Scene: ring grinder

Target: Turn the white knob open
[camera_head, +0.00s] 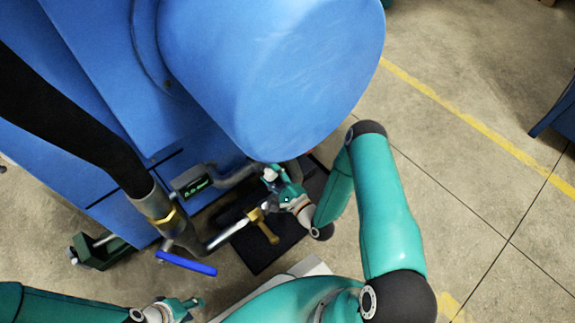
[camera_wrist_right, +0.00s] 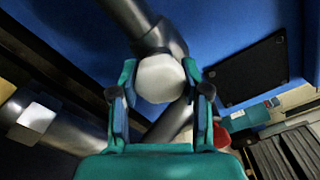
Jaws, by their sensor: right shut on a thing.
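The white knob (camera_wrist_right: 160,78) sits at the end of a dark metal pipe fitting in the right wrist view. My right gripper (camera_wrist_right: 161,88) has one finger on each side of the knob and is shut on it. In the head view my right gripper (camera_head: 276,177) is by the pipework under the blue machine, and the knob (camera_head: 270,175) shows only as a small pale spot there. My left gripper (camera_head: 188,304) is at the bottom left, away from the knob; its fingers are too small to judge.
The blue machine (camera_head: 270,70) overhangs the pipework. A black hose (camera_head: 75,105) runs down to a fitting beside a blue lever (camera_head: 187,263). A brass-coloured handle (camera_head: 262,228) is just below my right gripper. A green vise-like part (camera_head: 98,250) stands left. Open floor (camera_head: 480,190) lies to the right.

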